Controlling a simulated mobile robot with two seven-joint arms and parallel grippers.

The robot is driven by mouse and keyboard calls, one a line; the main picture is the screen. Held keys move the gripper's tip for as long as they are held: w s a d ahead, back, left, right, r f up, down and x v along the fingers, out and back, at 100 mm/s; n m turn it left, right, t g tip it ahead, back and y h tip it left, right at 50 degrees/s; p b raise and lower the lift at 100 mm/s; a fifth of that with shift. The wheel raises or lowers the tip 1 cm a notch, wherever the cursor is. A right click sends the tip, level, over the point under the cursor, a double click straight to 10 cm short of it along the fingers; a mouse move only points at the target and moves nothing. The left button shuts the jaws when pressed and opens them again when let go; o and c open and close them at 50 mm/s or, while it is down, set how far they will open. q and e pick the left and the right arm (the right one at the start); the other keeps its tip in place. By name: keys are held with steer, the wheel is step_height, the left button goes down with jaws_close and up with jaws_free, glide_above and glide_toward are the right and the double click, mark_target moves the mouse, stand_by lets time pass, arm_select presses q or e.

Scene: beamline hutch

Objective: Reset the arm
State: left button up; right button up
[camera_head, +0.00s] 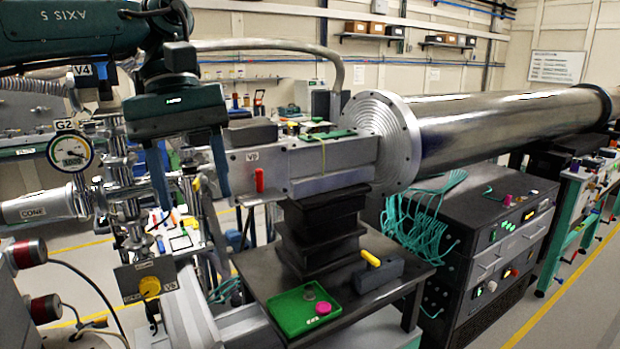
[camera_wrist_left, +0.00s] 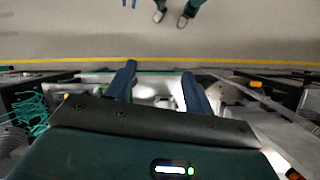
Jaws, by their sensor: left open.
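My left arm comes in from the upper left of the head view, dark teal and marked AXIS 5. My left gripper (camera_head: 191,198) points down, with its two blue fingers apart and nothing between them. It hangs in front of the pipework and the grey V9 block; I cannot tell how far it is from them. The left wrist view shows the same open fingers (camera_wrist_left: 158,68) over the equipment, with floor beyond. My right gripper is in neither view.
A dial gauge (camera_head: 71,152) and the V3 valve's yellow knob (camera_head: 149,287) stand near the gripper. A green tray (camera_head: 290,318) holds a pink and a grey piece on the dark table (camera_head: 258,275). The wrist view shows shoes (camera_wrist_left: 183,21) on the floor.

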arm_select(q)
steer(key=s+d+f+n+g+h, duration=0.1)
steer(key=s+d+f+g+h, duration=0.15)
steer(key=d+f, duration=0.5)
steer(key=s+d+f+n+g+h, duration=0.25)
steer(key=d+f, duration=0.35)
steer(key=d, duration=0.3)
steer(key=s+d+f+n+h, duration=0.2)
steer(key=s+d+n+h, duration=0.2)
steer(key=d+n+h, duration=0.65)
steer(key=w+a+f+m+t+y, duration=0.2)
steer(key=w+a+f+m+t, duration=0.15)
steer(key=f+m+t, duration=0.55)
steer(key=w+a+f+m+t+y, duration=0.15)
steer(key=a+m+t, duration=0.4)
steer(key=m, duration=0.85)
steer(key=w+a+f+m+t+y, duration=0.1)
steer(key=w+a+f+m+t, duration=0.15)
steer(key=f+m+t, duration=0.55)
steer(key=s+a+f+n+g+y, duration=0.2)
steer(key=s+a+f+n+y, duration=0.3)
steer(key=f, duration=0.5)
steer(key=s+a+f+n+g+y, duration=0.2)
steer(key=s+a+f+n+y, duration=0.3)
steer(key=s+a+f, duration=0.4)
steer(key=a+f, duration=0.1)
steer(key=a, duration=0.2)
steer(key=shift+s+a+f+n+y, duration=0.2)
steer(key=shift+s+n+y, duration=0.1)
steer(key=shift+s+y, duration=0.1)
